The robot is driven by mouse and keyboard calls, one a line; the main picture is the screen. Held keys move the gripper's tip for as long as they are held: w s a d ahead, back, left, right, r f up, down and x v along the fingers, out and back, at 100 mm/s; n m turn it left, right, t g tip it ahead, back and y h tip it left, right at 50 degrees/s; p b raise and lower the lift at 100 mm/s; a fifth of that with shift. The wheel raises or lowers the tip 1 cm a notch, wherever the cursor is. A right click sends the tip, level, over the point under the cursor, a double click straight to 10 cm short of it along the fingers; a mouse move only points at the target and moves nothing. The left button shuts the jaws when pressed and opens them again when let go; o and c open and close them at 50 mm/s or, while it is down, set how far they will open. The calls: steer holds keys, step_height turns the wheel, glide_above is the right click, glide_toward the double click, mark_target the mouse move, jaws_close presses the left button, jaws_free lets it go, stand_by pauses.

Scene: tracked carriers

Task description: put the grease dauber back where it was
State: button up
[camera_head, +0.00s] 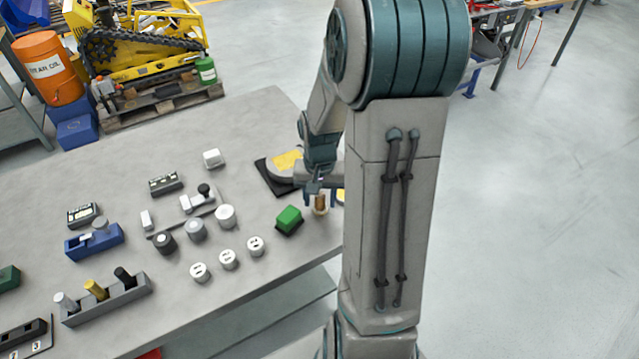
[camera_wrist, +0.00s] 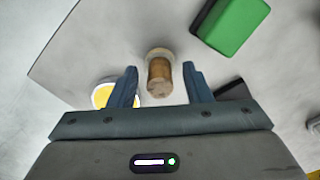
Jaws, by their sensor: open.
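A brown, wooden-looking cylinder on a pale round base, which I take to be the grease dauber (camera_head: 320,204), stands on the table near its right edge. In the wrist view the dauber (camera_wrist: 159,78) shows between my two fingers, with a gap on each side. My gripper (camera_head: 318,188) is open and points down at it; it also shows in the wrist view (camera_wrist: 160,72). A white dish with yellow content (camera_wrist: 102,95) lies left of the dauber in the wrist view. In the head view my arm mostly hides this dish (camera_head: 340,194).
A green block (camera_head: 289,217) on a dark base stands close to the dauber; it shows in the wrist view (camera_wrist: 232,24). A black mat (camera_head: 268,180) with a grey and yellow item lies behind. White round pieces (camera_head: 229,259) and a blue holder (camera_head: 94,241) stand farther left.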

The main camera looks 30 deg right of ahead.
step_height(320, 180, up, 11)
steer(key=s+a+r+n+t, duration=0.3)
steer(key=s+a+n, duration=0.3)
steer(key=s+a, duration=0.6)
steer(key=shift+s+r, duration=0.3)
steer(key=shift+r, duration=0.25)
stand_by(0.7)
